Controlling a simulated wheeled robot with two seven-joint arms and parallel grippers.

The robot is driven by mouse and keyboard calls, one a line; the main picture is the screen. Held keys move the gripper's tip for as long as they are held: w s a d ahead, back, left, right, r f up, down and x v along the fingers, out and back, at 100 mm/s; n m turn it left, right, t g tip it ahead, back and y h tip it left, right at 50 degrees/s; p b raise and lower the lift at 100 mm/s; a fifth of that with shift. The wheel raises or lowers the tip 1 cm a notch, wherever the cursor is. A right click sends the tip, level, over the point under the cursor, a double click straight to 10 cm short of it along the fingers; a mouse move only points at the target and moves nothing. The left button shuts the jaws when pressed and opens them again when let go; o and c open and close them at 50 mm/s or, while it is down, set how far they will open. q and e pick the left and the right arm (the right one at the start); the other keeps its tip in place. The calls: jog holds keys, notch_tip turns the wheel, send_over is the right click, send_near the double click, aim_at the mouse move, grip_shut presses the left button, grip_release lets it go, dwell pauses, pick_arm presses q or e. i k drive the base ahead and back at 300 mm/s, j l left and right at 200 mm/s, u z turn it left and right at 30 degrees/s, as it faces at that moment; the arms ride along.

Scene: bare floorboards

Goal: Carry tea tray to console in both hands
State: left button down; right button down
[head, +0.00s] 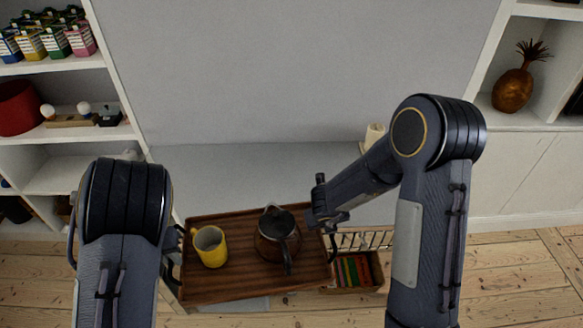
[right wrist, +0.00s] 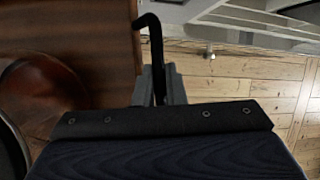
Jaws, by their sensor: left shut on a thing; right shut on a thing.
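The brown wooden tea tray (head: 225,284) appears level in front of me. It carries a yellow mug (head: 211,247) on its left half and a dark brown teapot (head: 278,238) with a black lid right of its middle. My left gripper (head: 174,250) is at the tray's left handle, mostly hidden behind my forearm, and shut on it. My right gripper (head: 330,223) is shut on the black right handle, which also shows in the right wrist view (right wrist: 153,45). A pale grey surface (head: 240,175), seemingly the console top, lies just beyond the tray; the tray hides its front part.
A pale candle-like object (head: 375,134) stands at the grey surface's right end. A crate of books (head: 355,270) sits low, right of the tray. Shelves (head: 60,65) on the left hold boxes and ornaments; a right shelf holds a pineapple ornament (head: 514,88). Floorboards (head: 510,270) at right are clear.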

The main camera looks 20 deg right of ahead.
aim_at(288, 179)
jog(key=i+l, duration=0.9)
jog(key=i, duration=0.05)
